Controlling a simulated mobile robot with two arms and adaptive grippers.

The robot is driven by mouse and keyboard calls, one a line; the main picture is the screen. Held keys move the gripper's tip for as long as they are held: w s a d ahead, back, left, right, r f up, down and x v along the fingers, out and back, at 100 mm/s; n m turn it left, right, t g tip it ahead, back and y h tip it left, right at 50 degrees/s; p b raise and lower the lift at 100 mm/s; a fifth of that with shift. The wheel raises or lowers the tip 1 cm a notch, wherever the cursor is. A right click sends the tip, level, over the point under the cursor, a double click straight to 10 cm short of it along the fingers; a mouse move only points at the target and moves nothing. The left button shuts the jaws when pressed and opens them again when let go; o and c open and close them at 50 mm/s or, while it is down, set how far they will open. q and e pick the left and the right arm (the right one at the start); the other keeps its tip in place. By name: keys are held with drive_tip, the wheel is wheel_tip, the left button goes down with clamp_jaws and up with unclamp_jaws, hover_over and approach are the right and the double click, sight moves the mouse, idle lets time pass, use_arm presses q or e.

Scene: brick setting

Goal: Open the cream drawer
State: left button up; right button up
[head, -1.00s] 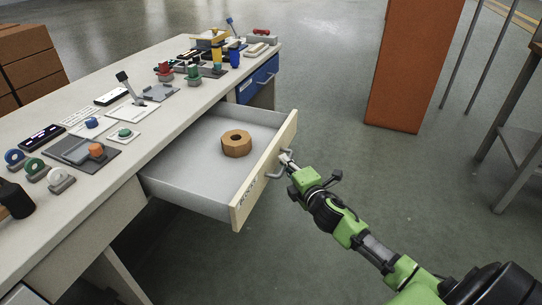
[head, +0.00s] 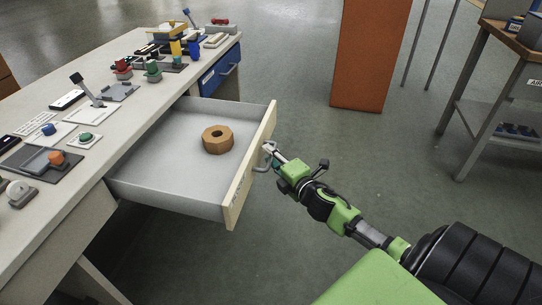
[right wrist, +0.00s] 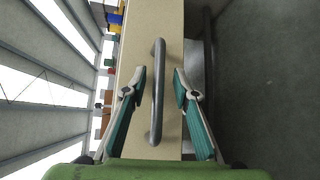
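The cream drawer (head: 250,170) stands far out from the desk in the head view, with its grey inside showing. A brown octagonal ring (head: 217,139) lies in it. The drawer's grey bar handle (head: 264,158) is on its front, and the handle also shows in the right wrist view (right wrist: 157,90). My right gripper (head: 275,156) is at the handle. In the right wrist view its two teal-padded fingers (right wrist: 160,75) are spread, one on each side of the bar, with gaps showing. My left gripper is not in view.
The desk top (head: 60,195) holds several switches, buttons and small devices. A blue drawer (head: 219,72) is shut farther along the desk. An orange-brown panel (head: 370,55) and a metal-legged table (head: 490,100) stand to the right. The floor between is clear.

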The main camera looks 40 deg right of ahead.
drive_tip(key=shift+s, duration=0.1)
drive_tip(key=s+a+r, duration=0.1)
drive_tip(key=s, duration=1)
drive_tip(key=shift+s+a+r, duration=0.25)
drive_tip(key=shift+s+r, duration=0.05)
drive_tip(key=shift+r, duration=0.05)
